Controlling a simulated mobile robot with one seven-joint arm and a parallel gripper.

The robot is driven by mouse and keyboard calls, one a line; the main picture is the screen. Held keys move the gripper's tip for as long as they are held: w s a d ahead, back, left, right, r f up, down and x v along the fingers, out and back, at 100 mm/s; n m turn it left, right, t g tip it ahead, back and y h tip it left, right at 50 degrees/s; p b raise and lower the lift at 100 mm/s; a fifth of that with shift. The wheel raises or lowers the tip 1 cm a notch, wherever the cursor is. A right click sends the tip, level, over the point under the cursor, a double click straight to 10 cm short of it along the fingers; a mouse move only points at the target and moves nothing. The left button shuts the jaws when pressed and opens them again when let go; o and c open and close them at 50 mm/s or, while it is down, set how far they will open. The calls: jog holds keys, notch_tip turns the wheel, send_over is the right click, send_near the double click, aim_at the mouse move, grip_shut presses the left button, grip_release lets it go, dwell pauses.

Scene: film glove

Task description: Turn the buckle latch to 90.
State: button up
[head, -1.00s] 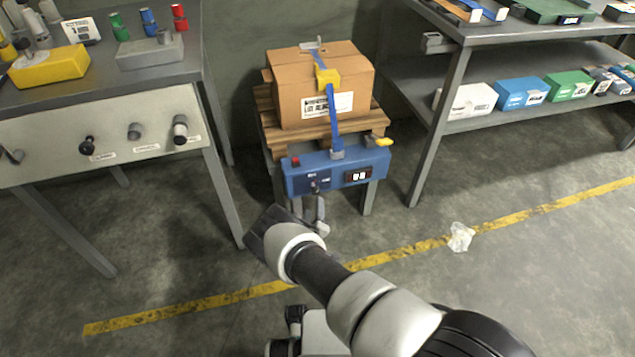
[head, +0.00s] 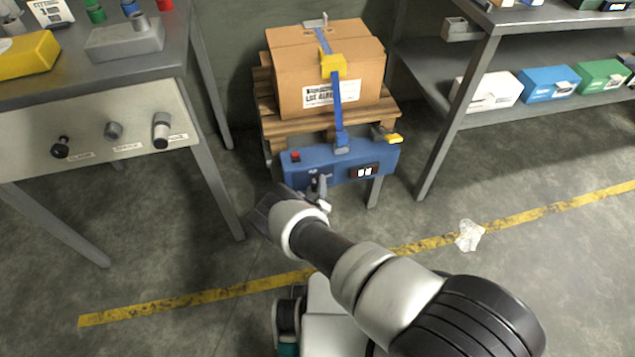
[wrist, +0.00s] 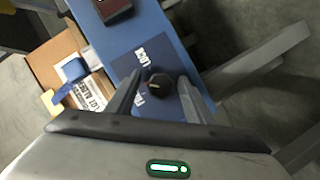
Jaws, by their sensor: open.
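A blue control box (head: 340,165) stands on the front of the pallet stand. In the head view, the gripper partly hides the knob. A yellow buckle (head: 332,65) sits on the blue strap (head: 337,110) around a carton (head: 290,85). No latch label is readable.
The box has a red button (head: 295,156), a dark display (head: 364,172) and a yellow-tipped lever (head: 393,139). A workbench (head: 90,125) stands left and a shelf (head: 445,110) right. Crumpled plastic (head: 469,235) lies on the otherwise open floor.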

jog(key=c, duration=1.1)
jog(key=shift+o, duration=0.3)
jog(key=m+g+y+p, duration=0.1)
jog(key=m, duration=0.2)
jog(key=shift+d+r+m+y, duration=0.1)
jog(key=shift+d+m+y, duration=0.05)
jog(key=shift+m+y, duration=0.2)
jog(key=m+g+y, duration=0.1)
jog(key=m+y, duration=0.1)
jog(key=m, duration=0.1)
jog(key=shift+m+y, duration=0.25)
jog(key=shift+y, duration=0.1)
